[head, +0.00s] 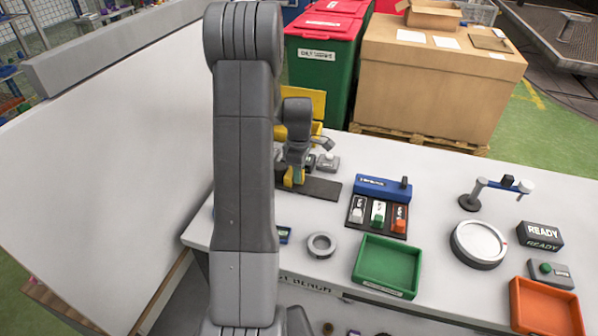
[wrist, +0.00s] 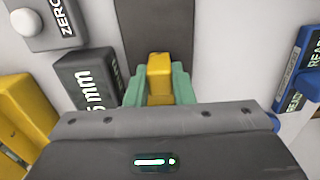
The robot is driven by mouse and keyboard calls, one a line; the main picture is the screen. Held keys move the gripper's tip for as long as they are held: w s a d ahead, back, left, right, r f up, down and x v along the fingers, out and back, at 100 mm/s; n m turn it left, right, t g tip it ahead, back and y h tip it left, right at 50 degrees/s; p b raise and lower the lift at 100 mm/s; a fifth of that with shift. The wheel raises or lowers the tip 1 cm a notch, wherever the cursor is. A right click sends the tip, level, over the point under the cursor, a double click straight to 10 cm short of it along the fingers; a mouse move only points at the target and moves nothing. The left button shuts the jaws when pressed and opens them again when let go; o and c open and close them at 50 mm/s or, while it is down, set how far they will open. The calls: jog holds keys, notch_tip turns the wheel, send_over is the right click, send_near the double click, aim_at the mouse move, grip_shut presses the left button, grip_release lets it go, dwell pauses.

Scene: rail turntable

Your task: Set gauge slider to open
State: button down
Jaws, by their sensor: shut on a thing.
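The gauge slider shows as a yellow block (wrist: 159,65) in the wrist view, between my gripper's green fingertips (wrist: 159,86). The fingers are shut on it from both sides. A dark flat track (wrist: 155,28) extends beyond the slider in the wrist view. In the head view my gripper (head: 296,176) is down at the left end of the dark track (head: 322,188), and my arm hides part of the gauge. A dark block with a "mm" label (wrist: 88,80) stands just left of the fingers in the wrist view. Any open mark is not visible.
A white ZERO button (wrist: 30,22) is at the wrist view's upper left. On the bench are a blue-backed switch panel (head: 383,188), a grey ring (head: 321,245), a green tray (head: 387,264), a round dial (head: 478,243) and an orange tray (head: 546,308).

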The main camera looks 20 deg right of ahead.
jog(key=s+d, duration=0.1)
jog(key=d, duration=0.1)
jog(key=s+d+b, duration=0.1)
jog(key=s+d, duration=0.3)
jog(key=shift+d+b, duration=0.35)
jog(key=shift+d, duration=0.05)
jog(key=c, duration=1.2)
grip_release()
jog(key=shift+s+d, duration=0.15)
jog(key=shift+c, duration=0.2)
notch_tip(320, 180, up, 14)
jog(key=b, duration=0.1)
jog(key=shift+f, duration=0.1)
